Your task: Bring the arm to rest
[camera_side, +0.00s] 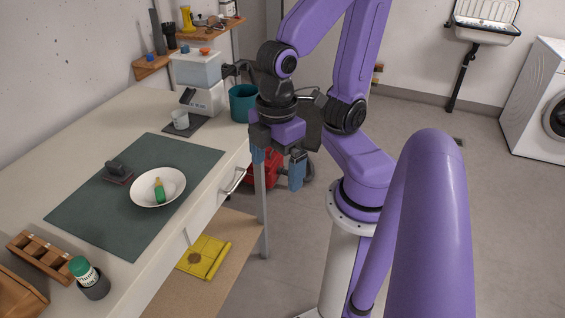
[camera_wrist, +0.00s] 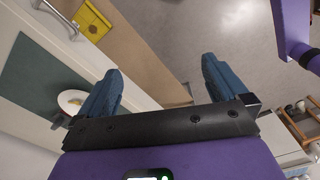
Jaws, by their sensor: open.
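My gripper (camera_side: 278,170) hangs beside the right edge of the table, fingers pointing down, over the floor. Its two blue fingers stand well apart with nothing between them. In the wrist view my gripper (camera_wrist: 160,88) also shows open and empty, with floor and a lower board beyond the fingers. My purple arm is raised and folded above its white base column. The gripper appears clear of the table, though the gap to the edge is hard to judge.
A white bowl (camera_side: 142,200) with a green and yellow item (camera_side: 159,191) lies on a dark green mat (camera_side: 85,215). A teal bucket (camera_side: 243,104) and a white machine (camera_side: 203,98) stand at the table's back. A drawer handle (camera_side: 236,181) juts out. Open floor lies right.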

